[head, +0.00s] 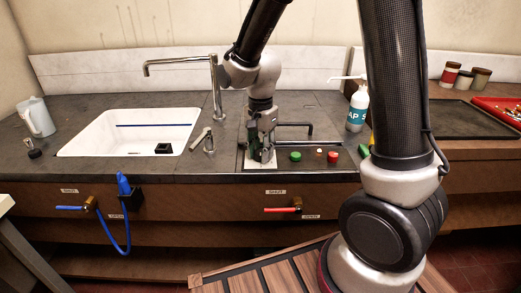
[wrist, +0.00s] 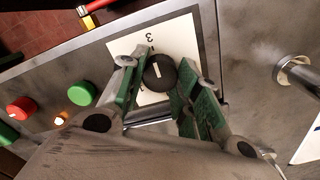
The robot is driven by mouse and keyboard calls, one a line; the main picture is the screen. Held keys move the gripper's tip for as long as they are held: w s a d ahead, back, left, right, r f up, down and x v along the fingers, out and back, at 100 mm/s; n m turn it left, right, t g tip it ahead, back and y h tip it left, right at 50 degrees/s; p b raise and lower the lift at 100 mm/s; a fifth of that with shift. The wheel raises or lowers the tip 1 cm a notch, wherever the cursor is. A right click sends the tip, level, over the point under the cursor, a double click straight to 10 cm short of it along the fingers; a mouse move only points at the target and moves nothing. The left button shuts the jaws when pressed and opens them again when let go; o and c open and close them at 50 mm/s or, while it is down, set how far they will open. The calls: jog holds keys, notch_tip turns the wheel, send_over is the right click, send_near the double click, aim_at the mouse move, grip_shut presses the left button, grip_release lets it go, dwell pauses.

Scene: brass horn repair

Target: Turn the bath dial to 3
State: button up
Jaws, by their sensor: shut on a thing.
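The bath dial is a round black knob (wrist: 160,74) with a short white pointer line on it, in the middle of the wrist view. It sits on a white card (wrist: 181,34) where a "3" shows near the card's edge; other marks are too small or hidden. My gripper (wrist: 158,82) has its green-padded fingers on either side of the dial, shut on it. The pointer line runs roughly toward the side with the "3", but exact alignment is hard to tell. In the head view my gripper (head: 261,152) points down at the panel and hides the dial.
A green button (wrist: 82,93), a red button (wrist: 21,108) and a small lit lamp (wrist: 59,121) lie beside the dial. A metal spout (head: 292,125) stands behind it. The white sink (head: 88,140) is left, a soap bottle (head: 357,110) right. A red-handled valve (head: 280,209) is below.

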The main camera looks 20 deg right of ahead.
jog(key=shift+w+r, duration=0.1)
jog(key=o, duration=1)
jog(key=shift+c, duration=0.2)
jog(key=shift+w+r, duration=0.25)
jog(key=shift+r, duration=0.15)
jog(key=shift+o, duration=0.2)
jog(key=r, duration=0.1)
jog(key=w+r, duration=0.1)
jog(key=r, duration=0.1)
jog(key=shift+o, duration=0.3)
jog(key=s+r, duration=0.1)
jog(key=r, duration=0.2)
jog(key=shift+s, duration=0.35)
notch_tip(320, 180, up, 5)
jog(key=shift+r, duration=0.1)
